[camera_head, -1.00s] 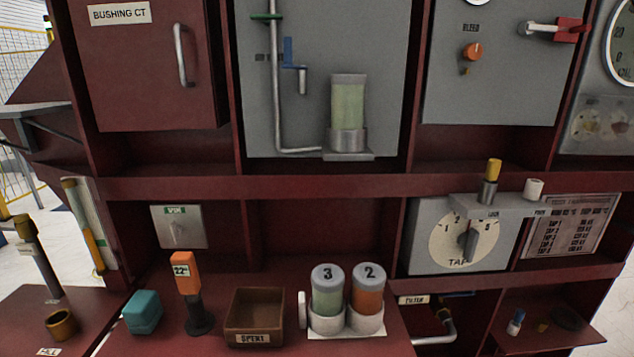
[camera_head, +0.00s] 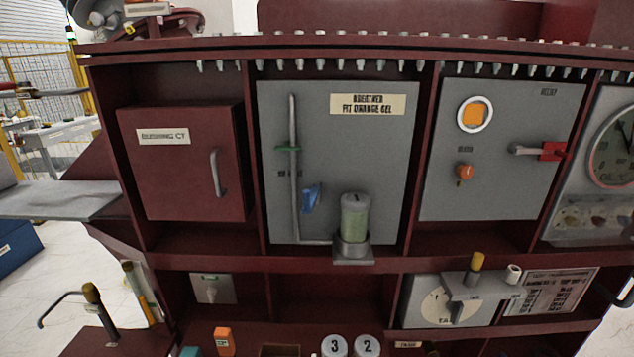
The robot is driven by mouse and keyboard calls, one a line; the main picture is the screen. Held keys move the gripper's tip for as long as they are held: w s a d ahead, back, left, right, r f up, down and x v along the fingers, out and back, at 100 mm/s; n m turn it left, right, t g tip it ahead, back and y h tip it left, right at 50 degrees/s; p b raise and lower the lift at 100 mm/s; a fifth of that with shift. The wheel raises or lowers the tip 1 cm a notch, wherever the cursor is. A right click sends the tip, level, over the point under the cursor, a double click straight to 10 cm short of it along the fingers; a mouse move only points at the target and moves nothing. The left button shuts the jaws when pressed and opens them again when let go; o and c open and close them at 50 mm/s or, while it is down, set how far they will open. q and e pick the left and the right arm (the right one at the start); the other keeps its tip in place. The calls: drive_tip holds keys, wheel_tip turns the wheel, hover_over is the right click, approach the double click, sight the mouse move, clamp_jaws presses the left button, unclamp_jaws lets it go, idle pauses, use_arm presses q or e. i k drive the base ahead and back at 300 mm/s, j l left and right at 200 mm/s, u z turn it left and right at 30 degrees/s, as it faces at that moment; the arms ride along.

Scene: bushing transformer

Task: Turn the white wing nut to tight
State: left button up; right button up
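I cannot pick out a clear white wing nut in the head view. A small white cylindrical piece (camera_head: 513,274) stands on the grey bracket (camera_head: 490,289) at the lower right, beside a yellow-topped pin (camera_head: 476,264); its shape is too small to tell whether it has wings. A small pale knob (camera_head: 211,291) sits on a grey plate at the lower left. Neither of my grippers is in view.
The breather panel (camera_head: 390,160) carries a clear jar with pale green filling (camera_head: 354,218) and a blue handle (camera_head: 311,198). The closed bushing CT door (camera_head: 180,185) is to its left. Jars 3 (camera_head: 334,346) and 2 (camera_head: 367,346) show at the bottom edge. A grey table (camera_head: 60,200) stands at left.

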sight(211, 291)
drive_tip(key=j+z, duration=0.15)
drive_tip(key=j, duration=0.25)
drive_tip(key=k+j+z, duration=0.1)
drive_tip(key=j, duration=0.35)
drive_tip(key=j+z, duration=0.15)
drive_tip(key=j, duration=0.25)
drive_tip(key=k+j+z, duration=0.15)
drive_tip(key=j, duration=0.25)
drive_tip(key=k+j+z, duration=0.1)
drive_tip(key=j, duration=0.3)
drive_tip(key=k+j+z, duration=0.15)
drive_tip(key=j, duration=0.2)
drive_tip(key=k+j+z, duration=0.15)
drive_tip(key=j, duration=0.25)
drive_tip(key=k+j+z, duration=0.15)
drive_tip(key=j, duration=0.2)
